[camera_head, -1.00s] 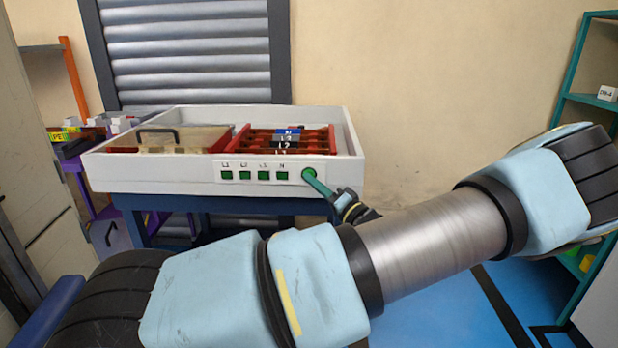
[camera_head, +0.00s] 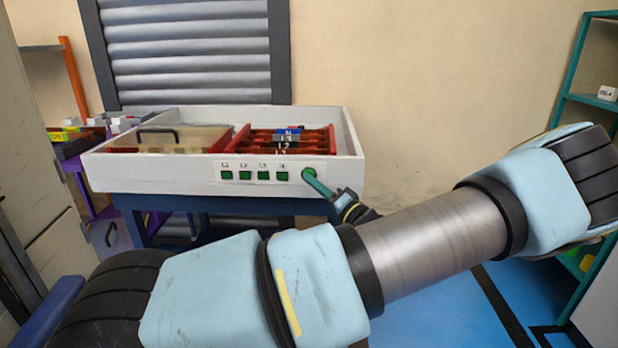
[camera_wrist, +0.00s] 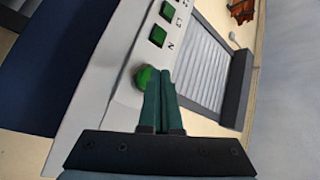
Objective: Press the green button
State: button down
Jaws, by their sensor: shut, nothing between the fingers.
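The green button (camera_head: 309,174) is round and sits at the right end of the white machine's front panel. In the wrist view the green button (camera_wrist: 144,76) lies just left of the fingertips. My gripper (camera_head: 311,174) has its dark green fingers together, with nothing between them. The fingertips (camera_wrist: 160,70) are at the button's edge and overlap it in the head view. I cannot tell whether they touch it or whether it is pushed in.
Several square green buttons (camera_head: 254,175) line the panel to the left. The white machine (camera_head: 150,178) holds red parts (camera_head: 312,143) and stands on a blue bench (camera_head: 180,203). A teal shelf (camera_head: 577,100) stands at the right. A grey shutter (camera_head: 188,55) is behind.

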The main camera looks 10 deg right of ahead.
jog(key=shift+w, duration=0.1)
dwell(0.6)
jog(key=shift+w+d, duration=0.1)
jog(key=shift+w, duration=0.25)
jog(key=shift+s, duration=0.4)
dwell(0.3)
jog(key=s+a+p, duration=0.1)
jog(key=s, duration=0.5)
jog(key=shift+a+p, duration=0.15)
jog(key=shift+p, duration=0.15)
dwell(0.4)
